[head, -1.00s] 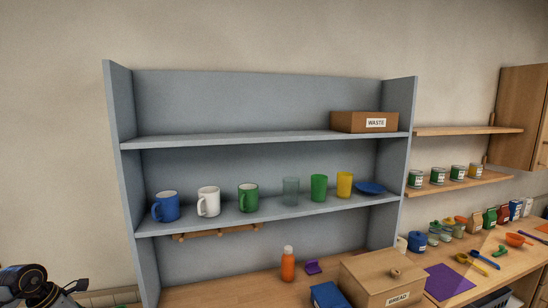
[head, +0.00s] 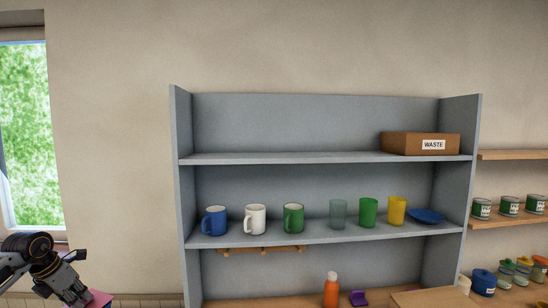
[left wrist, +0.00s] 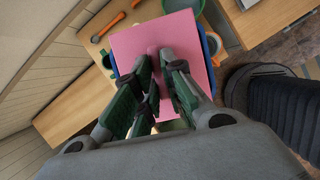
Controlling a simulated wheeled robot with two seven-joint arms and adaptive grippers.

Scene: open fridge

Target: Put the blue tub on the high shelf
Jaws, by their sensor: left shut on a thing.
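My left gripper (head: 84,300) is at the lower left of the head view, left of the shelf unit and below its boards. In the left wrist view the gripper (left wrist: 161,66) is shut on the raised middle part of a square pink lid (left wrist: 180,32). Blue edges of a tub (left wrist: 121,86) show beneath this lid; the rest of it is hidden. A pink corner (head: 100,298) shows by the gripper in the head view. The high shelf (head: 280,158) is the grey upper board, bare on its left and middle. My right gripper is not in view.
A brown WASTE box (head: 420,144) stands at the right end of the high shelf. The lower shelf holds mugs, including a blue mug (head: 215,221), cups and a blue dish (head: 427,215). An orange bottle (head: 330,291) stands on the counter. A window (head: 22,135) is at left.

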